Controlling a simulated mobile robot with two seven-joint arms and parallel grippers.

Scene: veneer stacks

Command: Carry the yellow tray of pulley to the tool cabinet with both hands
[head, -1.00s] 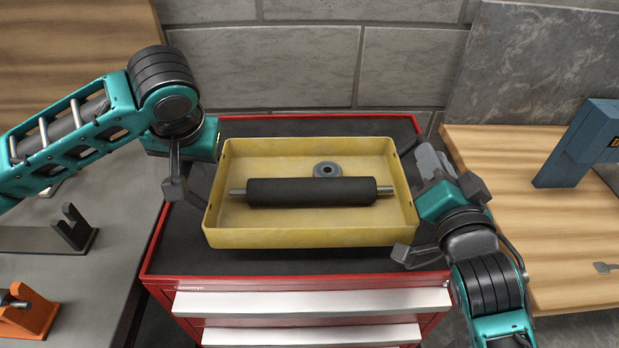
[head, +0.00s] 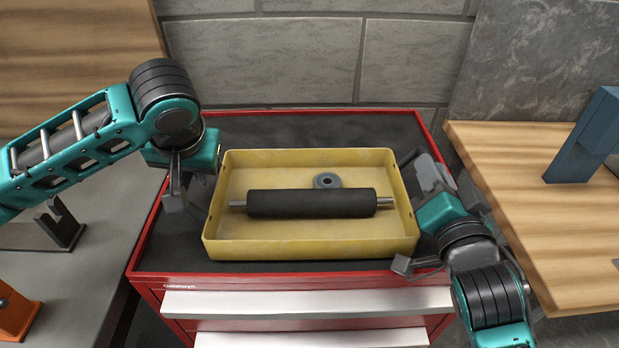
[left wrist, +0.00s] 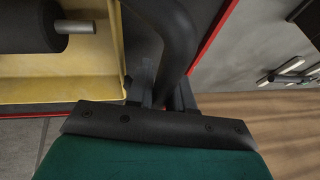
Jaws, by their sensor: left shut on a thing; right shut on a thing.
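The yellow tray (head: 310,246) is over the dark top of the red tool cabinet (head: 300,128); I cannot tell whether it touches the top. It looks level. A black roller with metal shaft ends (head: 311,204) and a small grey pulley (head: 327,180) lie inside it. My left gripper (head: 197,192) is shut on the tray's left wall. In the left wrist view the tray (left wrist: 95,88) and part of the roller (left wrist: 35,25) show beside the fingers. My right gripper (head: 412,215) is shut on the tray's right wall; its grip is partly hidden.
A grey bench (head: 75,275) with a dark bracket (head: 62,228) and an orange part (head: 18,310) stands at the left. A wooden bench (head: 540,235) with a blue tool (head: 585,140) stands at the right. A grey block wall (head: 300,60) is behind the cabinet.

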